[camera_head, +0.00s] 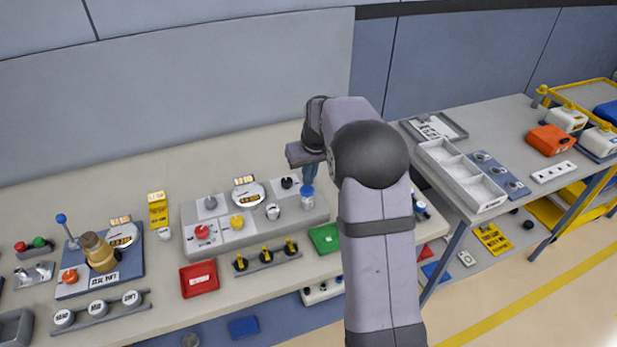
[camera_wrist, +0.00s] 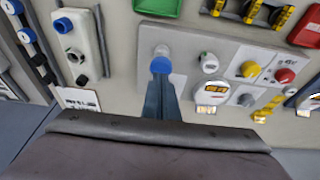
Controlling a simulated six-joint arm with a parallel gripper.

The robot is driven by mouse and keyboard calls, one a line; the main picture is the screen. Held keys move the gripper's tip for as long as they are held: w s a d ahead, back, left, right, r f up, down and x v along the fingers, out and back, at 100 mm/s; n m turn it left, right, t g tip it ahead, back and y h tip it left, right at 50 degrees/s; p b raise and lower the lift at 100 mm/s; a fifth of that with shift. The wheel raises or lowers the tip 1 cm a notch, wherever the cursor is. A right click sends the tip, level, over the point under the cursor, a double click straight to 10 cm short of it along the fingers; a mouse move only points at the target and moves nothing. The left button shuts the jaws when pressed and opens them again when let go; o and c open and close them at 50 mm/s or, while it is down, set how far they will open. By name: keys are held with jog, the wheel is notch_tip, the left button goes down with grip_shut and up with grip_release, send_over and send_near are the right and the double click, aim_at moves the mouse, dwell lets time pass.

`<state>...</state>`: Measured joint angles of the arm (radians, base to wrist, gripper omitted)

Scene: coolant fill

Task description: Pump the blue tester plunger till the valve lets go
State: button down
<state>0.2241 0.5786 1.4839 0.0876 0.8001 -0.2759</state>
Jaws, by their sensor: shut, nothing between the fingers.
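The blue tester plunger (camera_head: 307,192) stands upright at the right end of a grey panel (camera_head: 290,217). In the wrist view its round blue cap (camera_wrist: 160,65) sits on a pale plate, just beyond my fingertips. My gripper (camera_head: 309,181) is shut and empty, pointing down directly over the cap. Its closed blue-grey fingers (camera_wrist: 160,82) overlap the cap's edge in the wrist view. I cannot tell whether they touch the cap. The dial's reading is too small to tell.
The panel also carries a red knob (camera_head: 202,231), a yellow knob (camera_head: 237,221) and a white knob (camera_head: 273,211) close to the plunger. A green tray (camera_head: 325,238), a red tray (camera_head: 199,279) and yellow valves (camera_head: 266,254) lie in front. The bench behind the panel is clear.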

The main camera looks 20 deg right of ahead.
aim_at(308, 191)
jog(key=shift+f, duration=0.9)
jog(key=shift+f, duration=0.1)
notch_tip(308, 191, down, 3)
jog(key=shift+r+b, duration=0.15)
jog(key=shift+b, duration=0.65)
jog(key=shift+s, duration=0.15)
